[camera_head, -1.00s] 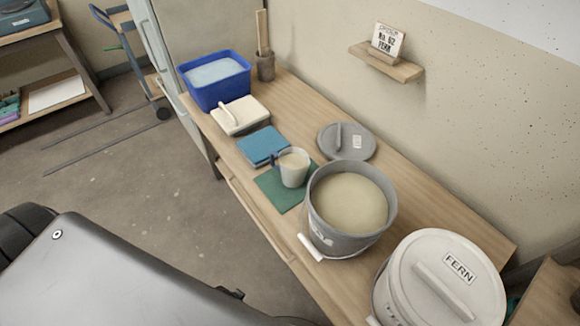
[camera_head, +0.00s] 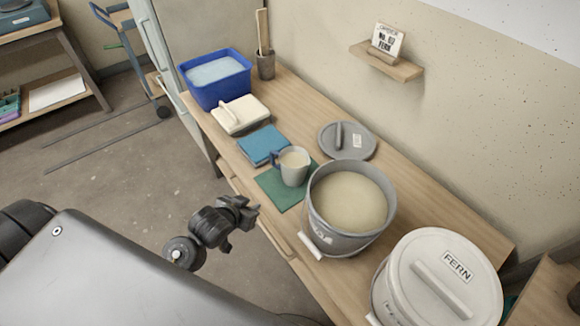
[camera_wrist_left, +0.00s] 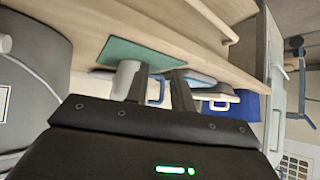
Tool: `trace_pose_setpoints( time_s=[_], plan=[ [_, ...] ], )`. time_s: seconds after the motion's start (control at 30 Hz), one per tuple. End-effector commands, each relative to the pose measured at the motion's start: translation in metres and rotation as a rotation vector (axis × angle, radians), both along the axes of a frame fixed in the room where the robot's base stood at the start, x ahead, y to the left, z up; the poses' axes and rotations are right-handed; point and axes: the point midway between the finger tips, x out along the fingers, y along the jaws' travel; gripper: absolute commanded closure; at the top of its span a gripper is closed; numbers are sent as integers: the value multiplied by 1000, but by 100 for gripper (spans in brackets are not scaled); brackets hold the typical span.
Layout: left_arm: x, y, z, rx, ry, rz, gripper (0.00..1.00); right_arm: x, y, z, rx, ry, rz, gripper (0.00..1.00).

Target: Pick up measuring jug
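The measuring jug (camera_head: 294,171) is a pale cup with a dark blue handle on its left, filled with cream liquid. It stands upright on a green mat (camera_head: 277,192) on the wooden bench. My left gripper (camera_head: 250,212) is in front of the bench's front edge, left of and nearer than the jug, apart from it. In the left wrist view the two dark fingers (camera_wrist_left: 158,88) are spread with nothing between them. The jug (camera_wrist_left: 127,72) shows there behind them, partly hidden by one finger. My right gripper is not in view.
A grey bucket (camera_head: 318,228) of cream glaze stands close right of the jug. A white FERN bucket (camera_head: 405,300), a grey lid (camera_head: 362,146), blue cloth-like slab (camera_head: 262,145), cream block (camera_head: 240,122) and blue tub (camera_head: 215,95) share the bench. A rail (camera_head: 275,238) runs along its front.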

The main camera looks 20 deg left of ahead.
Motion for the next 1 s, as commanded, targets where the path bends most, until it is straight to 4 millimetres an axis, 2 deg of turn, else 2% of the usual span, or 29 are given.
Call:
trace_pose_setpoints(
  time_s=[0.1,0.2,0.3,0.57,0.8,1.0],
  plan=[
    [38,11,13,-22,-129,-2,76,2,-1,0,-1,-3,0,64],
    [65,19,24,-47,-226,-8,76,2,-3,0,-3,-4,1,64],
    [84,25,34,-68,-298,-16,76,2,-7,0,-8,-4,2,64],
    [97,28,40,-86,-345,-22,76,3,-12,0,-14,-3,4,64],
    [129,25,27,-85,-346,-21,76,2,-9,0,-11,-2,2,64],
    [146,23,19,-85,-344,-22,76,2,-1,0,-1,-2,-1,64]
  ],
)
